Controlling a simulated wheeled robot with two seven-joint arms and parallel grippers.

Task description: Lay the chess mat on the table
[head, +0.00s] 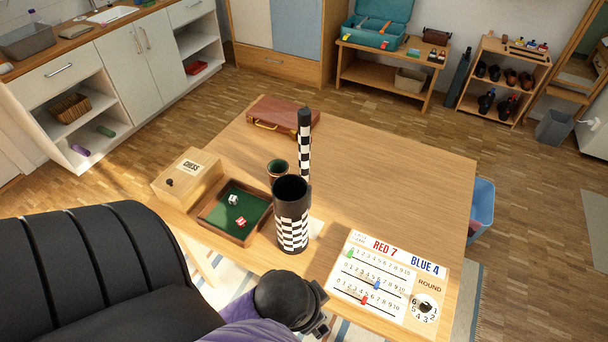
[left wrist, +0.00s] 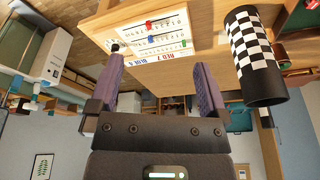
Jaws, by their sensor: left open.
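A tall thin black-and-white checkered roll (head: 304,148), seemingly the chess mat rolled up, rises upright behind a wide checkered tube (head: 291,230) with a dark open top. The tube hides the roll's foot, so I cannot tell whether it stands in or behind the tube. In the left wrist view the tube (left wrist: 254,50) is at the upper right, with a checkered end (left wrist: 265,118) showing past its mouth. My left gripper (left wrist: 157,85) is open and empty, apart from the tube. In the head view my left arm ends at the table's front edge. My right gripper is out of view.
The wooden table (head: 400,165) is clear at its middle and back right. Around the tube are a green-lined dice tray (head: 211,221), a chess box (head: 187,176), a dark cup (head: 277,168), and a scoreboard (head: 390,278). A brown case (head: 284,114) lies at the back.

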